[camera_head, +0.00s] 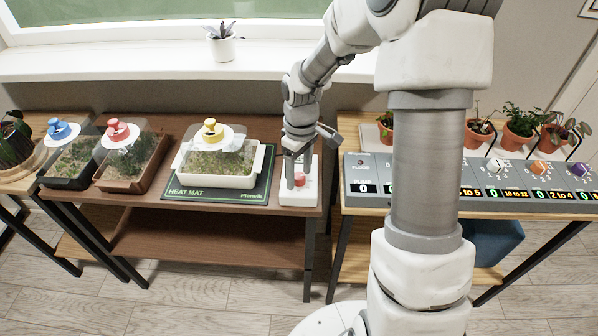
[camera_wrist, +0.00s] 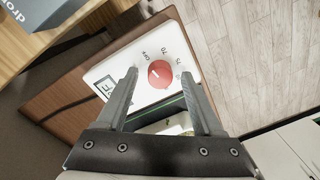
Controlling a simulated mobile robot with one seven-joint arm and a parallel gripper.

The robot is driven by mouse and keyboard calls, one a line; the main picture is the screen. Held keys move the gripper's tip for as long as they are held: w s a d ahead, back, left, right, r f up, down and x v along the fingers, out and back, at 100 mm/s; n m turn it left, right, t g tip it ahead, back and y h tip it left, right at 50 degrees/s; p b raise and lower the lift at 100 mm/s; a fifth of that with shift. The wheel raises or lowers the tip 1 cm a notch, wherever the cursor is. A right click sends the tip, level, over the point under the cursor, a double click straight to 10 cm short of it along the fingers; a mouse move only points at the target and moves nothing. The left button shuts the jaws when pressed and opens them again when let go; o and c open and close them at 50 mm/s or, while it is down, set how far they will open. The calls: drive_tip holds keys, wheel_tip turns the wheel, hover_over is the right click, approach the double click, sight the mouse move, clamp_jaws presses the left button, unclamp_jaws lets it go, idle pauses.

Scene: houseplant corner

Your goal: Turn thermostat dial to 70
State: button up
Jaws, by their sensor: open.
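The thermostat (camera_head: 300,196) is a white box with a red dial at the right end of the brown table, beside the heat mat. In the wrist view its white face (camera_wrist: 112,72) carries the red dial (camera_wrist: 160,74), with a white pointer mark and printed labels, including OFF and 70, around it. I cannot tell surely which label the mark points at. My gripper (camera_wrist: 163,78) is open, pointing down over the thermostat, with one finger on each side of the dial and a gap to it. In the head view my gripper (camera_head: 299,170) partly hides the thermostat.
The black heat mat (camera_head: 222,195) bears a white tray (camera_head: 245,181) with a yellow-knobbed clear cover. Two more covered trays stand left. A grey control panel (camera_head: 372,168) with several dials lies on the right table, potted plants behind it. A windowsill (camera_head: 130,65) runs behind.

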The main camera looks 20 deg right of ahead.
clamp_jaws()
drive_tip(key=shift+m, duration=0.4)
drive_tip(key=m+p, duration=0.1)
drive_tip(key=m, duration=0.2)
drive_tip(key=shift+r+m, duration=0.1)
drive_tip(key=shift+m, duration=0.2)
drive_tip(key=m, duration=0.5)
drive_tip(key=shift+p, duration=0.35)
drive_tip(key=shift+m, duration=0.3)
unclamp_jaws()
